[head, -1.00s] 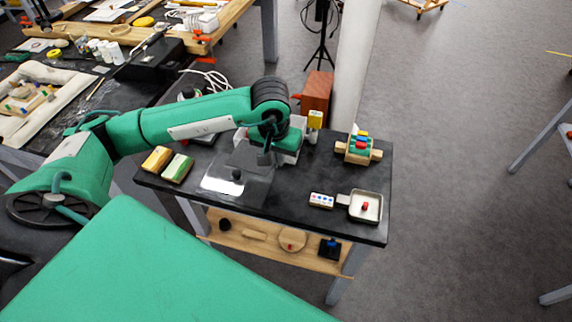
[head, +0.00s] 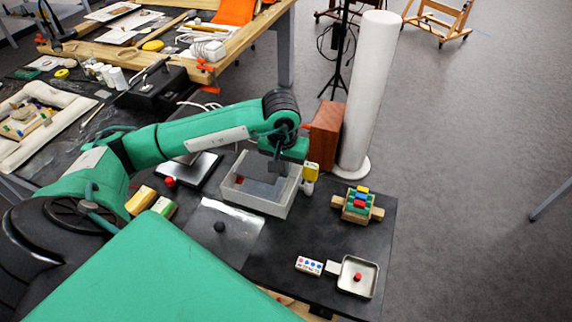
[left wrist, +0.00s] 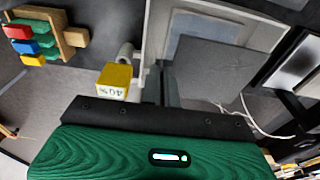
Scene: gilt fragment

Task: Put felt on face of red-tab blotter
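A shallow grey tray (head: 268,207) stands on the black bench top, with a small red patch (head: 242,180) inside it at the left. I cannot tell whether that patch is the blotter's red tab. My left gripper (head: 275,166) hangs over the tray's far part. In the left wrist view, a flat grey square (left wrist: 220,72) shows close by the fingers, over the tray. It may be the felt, but whether the fingers hold it is unclear. The fingertips are mostly hidden. My right gripper is not in view.
A yellow-topped bottle (head: 310,173) stands close right of the tray, with a brown block (head: 325,137) behind. A clear sheet with a black knob (head: 219,227) lies in front. A dish (head: 357,277) and coloured blocks (head: 359,204) are at right.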

